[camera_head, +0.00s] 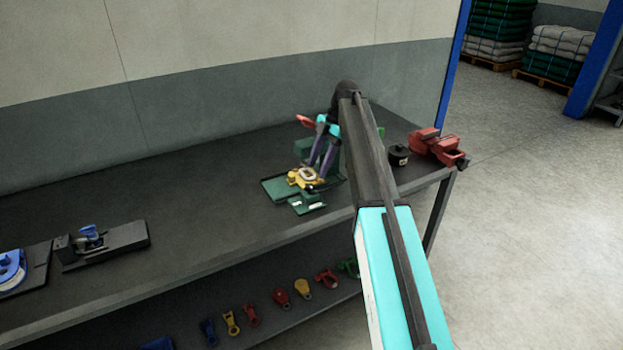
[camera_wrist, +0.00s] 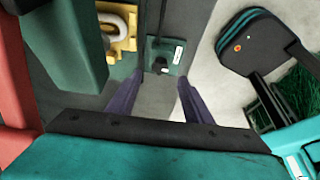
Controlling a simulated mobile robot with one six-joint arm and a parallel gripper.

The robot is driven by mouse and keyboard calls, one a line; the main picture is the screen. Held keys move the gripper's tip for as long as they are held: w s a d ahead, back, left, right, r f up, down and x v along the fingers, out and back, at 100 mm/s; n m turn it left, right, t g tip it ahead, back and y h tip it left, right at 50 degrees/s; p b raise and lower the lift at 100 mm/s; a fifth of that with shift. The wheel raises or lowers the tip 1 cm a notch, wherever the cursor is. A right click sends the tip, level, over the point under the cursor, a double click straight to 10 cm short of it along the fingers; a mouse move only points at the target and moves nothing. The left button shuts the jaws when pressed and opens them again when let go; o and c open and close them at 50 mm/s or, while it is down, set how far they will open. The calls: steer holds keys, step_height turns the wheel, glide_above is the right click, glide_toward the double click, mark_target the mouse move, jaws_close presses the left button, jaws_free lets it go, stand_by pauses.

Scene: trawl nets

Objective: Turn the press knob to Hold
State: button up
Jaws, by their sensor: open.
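The green press (camera_head: 304,150) stands on the dark bench, with a red lever (camera_head: 305,120) and a yellow fixture (camera_head: 300,178) on its base. The yellow fixture, with a pale ring on it, also shows in the wrist view (camera_wrist: 118,40). A small green panel (camera_head: 308,203) lies at the front of the press. In the wrist view a black knob (camera_wrist: 158,66) sits on that panel beside a white label, too small to read. My gripper (camera_wrist: 158,78) is open, its purple fingers pointing down toward the panel. The knob appears between and beyond the fingertips; contact cannot be told.
A red vise (camera_head: 437,146) and a black round item (camera_head: 398,155) stand right of the press. A dark fixture with a blue part (camera_head: 105,243) is at left. The press column (camera_wrist: 72,40) is close left of my gripper. The bench middle is clear.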

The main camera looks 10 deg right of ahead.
mark_target(310, 186)
steer(key=shift+p+x, duration=0.7)
steer(key=shift+x, duration=2.5)
steer(key=c, duration=1.1)
